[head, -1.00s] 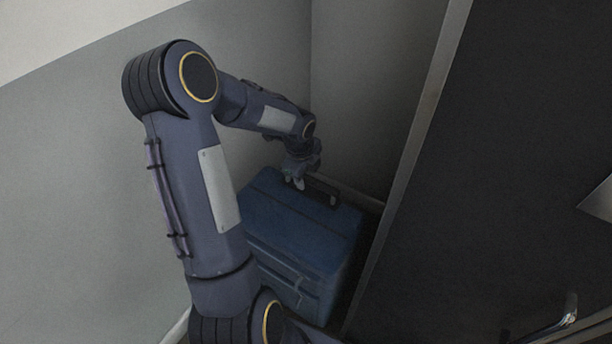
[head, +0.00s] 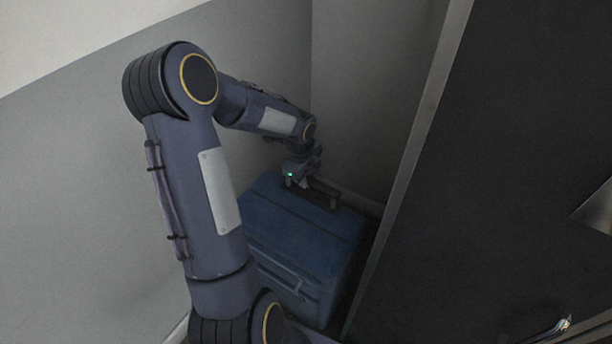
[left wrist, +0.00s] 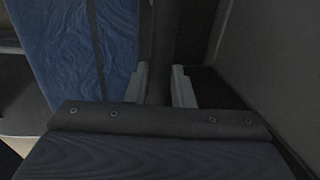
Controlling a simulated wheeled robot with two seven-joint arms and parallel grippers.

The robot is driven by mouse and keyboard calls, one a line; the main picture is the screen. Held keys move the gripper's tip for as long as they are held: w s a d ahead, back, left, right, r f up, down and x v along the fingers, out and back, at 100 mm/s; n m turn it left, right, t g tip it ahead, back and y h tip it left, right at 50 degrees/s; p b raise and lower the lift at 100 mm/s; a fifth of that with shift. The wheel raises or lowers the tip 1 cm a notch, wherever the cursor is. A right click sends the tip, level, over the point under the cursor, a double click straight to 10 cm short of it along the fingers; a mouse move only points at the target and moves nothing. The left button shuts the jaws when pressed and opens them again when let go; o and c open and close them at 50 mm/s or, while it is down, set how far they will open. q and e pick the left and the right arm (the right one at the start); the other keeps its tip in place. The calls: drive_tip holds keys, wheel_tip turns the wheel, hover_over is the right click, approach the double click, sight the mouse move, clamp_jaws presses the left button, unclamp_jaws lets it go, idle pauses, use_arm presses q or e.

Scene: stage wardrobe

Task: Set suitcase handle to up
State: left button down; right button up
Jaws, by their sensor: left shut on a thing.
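The blue suitcase (head: 300,225) stands upright in the corner, its top facing up. Its dark handle (head: 325,188) is at the back of the top and appears raised a little above it, with a short leg showing at its right end. My left gripper (head: 298,183) is shut on the handle near its left end. In the left wrist view, the two pale fingers (left wrist: 158,88) close on either side of the dark handle bar (left wrist: 163,45), with the blue suitcase side (left wrist: 75,45) to the left. The gripper hides part of the handle. My right gripper is not in view.
Grey walls (head: 380,90) close in behind and to the left of the suitcase. A large dark panel with a pale edge (head: 425,120) stands close on the right. A small metallic handle (head: 565,324) shows at lower right.

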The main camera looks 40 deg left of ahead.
use_arm(q)
wheel_tip(320, 180, up, 29)
drive_tip(key=p, duration=2.2)
drive_tip(key=shift+w+r, duration=0.15)
drive_tip(key=shift+r, duration=0.05)
drive_tip(key=c, duration=1.6)
unclamp_jaws()
drive_tip(key=o, duration=0.3)
drive_tip(key=shift+o, duration=0.2)
drive_tip(key=shift+f, duration=0.1)
